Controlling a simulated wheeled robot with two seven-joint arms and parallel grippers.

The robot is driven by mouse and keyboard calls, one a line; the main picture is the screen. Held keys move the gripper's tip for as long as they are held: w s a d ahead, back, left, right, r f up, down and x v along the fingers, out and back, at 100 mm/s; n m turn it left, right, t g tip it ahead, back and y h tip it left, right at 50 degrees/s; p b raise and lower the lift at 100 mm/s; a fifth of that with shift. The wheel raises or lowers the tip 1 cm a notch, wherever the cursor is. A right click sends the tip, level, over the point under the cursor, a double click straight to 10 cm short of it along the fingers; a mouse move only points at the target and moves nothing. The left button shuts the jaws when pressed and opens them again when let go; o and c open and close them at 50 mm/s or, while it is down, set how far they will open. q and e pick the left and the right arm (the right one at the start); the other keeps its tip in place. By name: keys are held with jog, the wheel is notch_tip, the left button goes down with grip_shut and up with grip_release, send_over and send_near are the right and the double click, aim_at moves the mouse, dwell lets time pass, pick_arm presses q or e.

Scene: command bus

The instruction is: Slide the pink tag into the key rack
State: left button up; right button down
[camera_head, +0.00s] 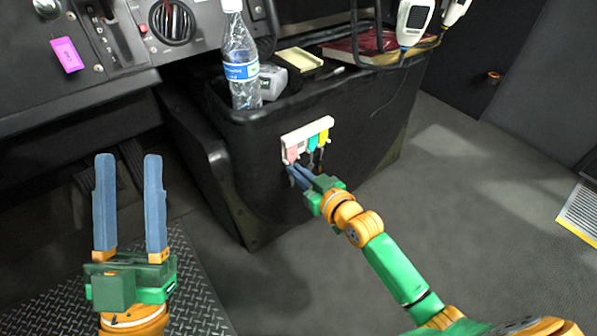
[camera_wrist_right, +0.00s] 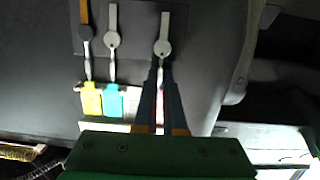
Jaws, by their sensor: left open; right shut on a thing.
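The white key rack (camera_head: 307,138) is fixed to the front of the black console. The pink tag (camera_head: 292,155) is at the rack's left end, just beyond my right gripper (camera_head: 296,172). In the right wrist view my right gripper (camera_wrist_right: 163,70) is shut on the pink tag (camera_wrist_right: 160,108), with a grey key (camera_wrist_right: 162,40) beyond the fingertips. The fingers hide much of the tag, so I cannot tell how deep it sits in the rack. Teal (camera_head: 313,143) and yellow (camera_head: 323,137) tags hang in the rack. My left gripper (camera_head: 129,160) is open and empty.
A water bottle (camera_head: 241,75), a grey box (camera_head: 272,82) and a yellow pad (camera_head: 298,60) stand on the console (camera_head: 345,125). A pink label (camera_head: 66,54) is on the dashboard.

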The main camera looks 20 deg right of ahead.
jog(key=shift+w, duration=0.2)
jog(key=shift+p, duration=0.35)
jog(key=shift+f, duration=0.1)
jog(key=c, duration=0.9)
grip_release()
jog(key=shift+f+p+v, duration=0.15)
jog(key=shift+p+v, duration=0.25)
jog(key=shift+v, duration=0.3)
jog(key=shift+f+p+v, duration=0.1)
jog(key=shift+p+v, duration=0.3)
jog(key=shift+v, duration=0.3)
jog(key=p+v, duration=0.1)
jog(key=v, duration=0.1)
jog(key=p+v, duration=0.1)
jog(key=v, duration=0.1)
jog(key=f+p+v, duration=0.1)
jog(key=v, duration=0.2)
jog(key=shift+f, duration=0.15)
